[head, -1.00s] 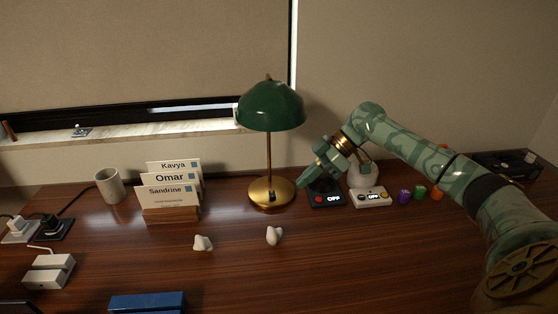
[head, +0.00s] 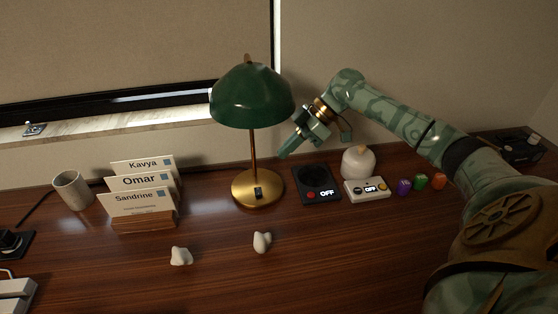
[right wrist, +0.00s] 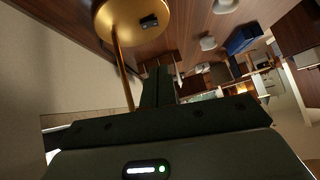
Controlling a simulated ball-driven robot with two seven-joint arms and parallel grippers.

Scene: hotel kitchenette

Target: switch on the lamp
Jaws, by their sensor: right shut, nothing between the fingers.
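The lamp (head: 252,98) has a dark green dome shade, a thin brass stem and a round brass base (head: 240,190). No glow shows from the shade. A small dark rocker switch (head: 258,192) sits on the front of the base. In the right wrist view the base (right wrist: 118,28) and its switch (right wrist: 149,21) show at the top. My right gripper (head: 284,155) is shut and empty, just right of the stem, above the base and below the shade's rim. Its closed fingers also show in the right wrist view (right wrist: 158,82). My left gripper is out of view.
Right of the lamp are a black box (head: 318,184) and a white box (head: 367,190), both marked OFF, a round white vessel (head: 358,162) and several coloured dice. A card holder (head: 145,222) and mug (head: 73,190) stand left. Two small white objects lie in front.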

